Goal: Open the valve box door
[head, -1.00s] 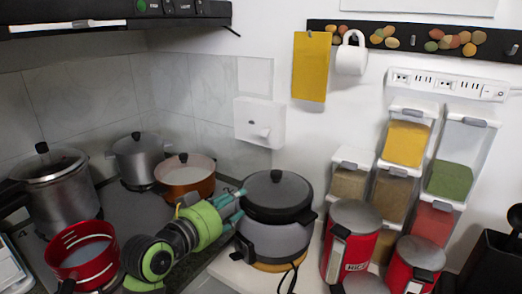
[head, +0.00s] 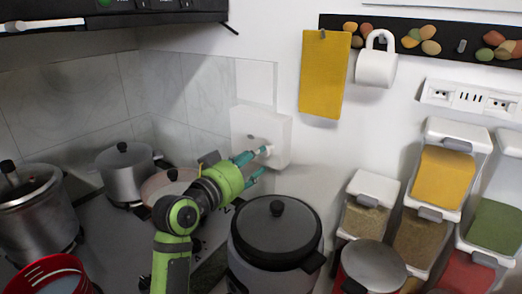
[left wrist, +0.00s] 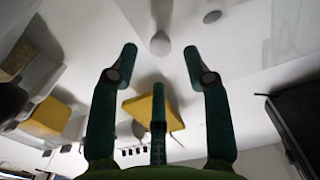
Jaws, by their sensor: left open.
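The valve box (head: 275,128) is a white box on the wall, its door shut, in the upper middle of the head view. A small pale knob (head: 267,150) sits low on its front. My left gripper (head: 250,166) is open, its teal fingers reaching up and right to just by the knob. In the left wrist view the knob (left wrist: 160,43) lies ahead, between the two spread upper fingertips of my left gripper (left wrist: 160,58). Nothing is held. Whether a finger touches the knob I cannot tell. My right gripper is not in view.
A black-lidded cooker (head: 277,228) stands below and right of my gripper. A yellow board (head: 325,75) and a white mug (head: 376,67) hang right of the box.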

